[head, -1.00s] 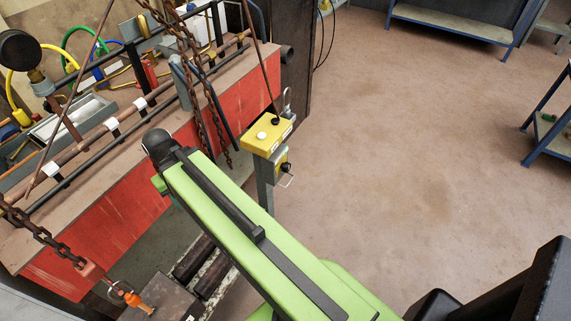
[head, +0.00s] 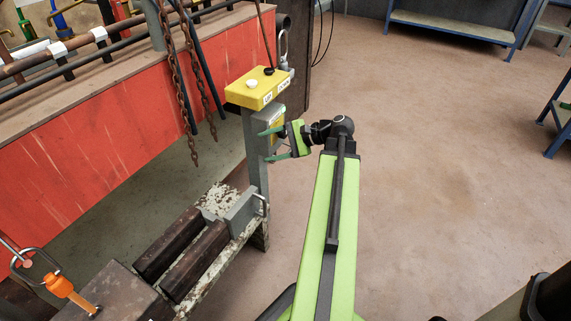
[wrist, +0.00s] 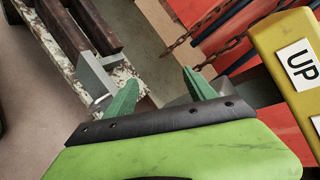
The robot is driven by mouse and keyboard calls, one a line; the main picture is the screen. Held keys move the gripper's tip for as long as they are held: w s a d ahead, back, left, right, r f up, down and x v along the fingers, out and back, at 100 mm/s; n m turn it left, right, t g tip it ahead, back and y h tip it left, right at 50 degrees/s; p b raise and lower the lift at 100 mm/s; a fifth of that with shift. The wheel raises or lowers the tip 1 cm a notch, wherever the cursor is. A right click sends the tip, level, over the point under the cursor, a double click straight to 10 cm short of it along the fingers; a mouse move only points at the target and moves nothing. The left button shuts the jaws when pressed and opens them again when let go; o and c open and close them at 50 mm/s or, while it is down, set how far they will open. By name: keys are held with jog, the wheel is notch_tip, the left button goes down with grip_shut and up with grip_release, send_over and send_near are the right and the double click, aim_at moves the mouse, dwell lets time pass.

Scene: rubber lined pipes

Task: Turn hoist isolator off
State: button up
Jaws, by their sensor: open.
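The hoist isolator (head: 270,117) is a grey box with a yellow face on the grey post, below the yellow hoist control box (head: 258,88). My gripper largely covers its face, and its black knob is hidden, so I cannot tell its position. My gripper (head: 269,145) is open, its green fingers pointing left beside the isolator and post; I cannot tell whether they touch. In the wrist view, the open fingers (wrist: 160,88) have nothing visible between them. The control box, labelled UP, is at the right (wrist: 291,65); the isolator is not distinguishable there.
Rusty chains (head: 181,95) hang before the red bench side (head: 95,145) at left. Dark pipes on a worn frame (head: 195,260) lie low at the post's foot. An orange hook (head: 65,287) is at lower left. Open floor (head: 430,150) lies to the right.

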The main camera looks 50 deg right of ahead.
jog(key=s+d+f+m+t+h+b, duration=0.3)
jog(key=s+d+m+t+b, duration=0.5)
jog(key=s+d, duration=0.65)
jog(key=shift+n+g, duration=0.7)
jog(key=shift+n, duration=0.2)
jog(key=x, duration=1.2)
jog(key=d+x, duration=0.1)
jog(key=x, duration=0.5)
jog(key=shift+w+r, duration=0.15)
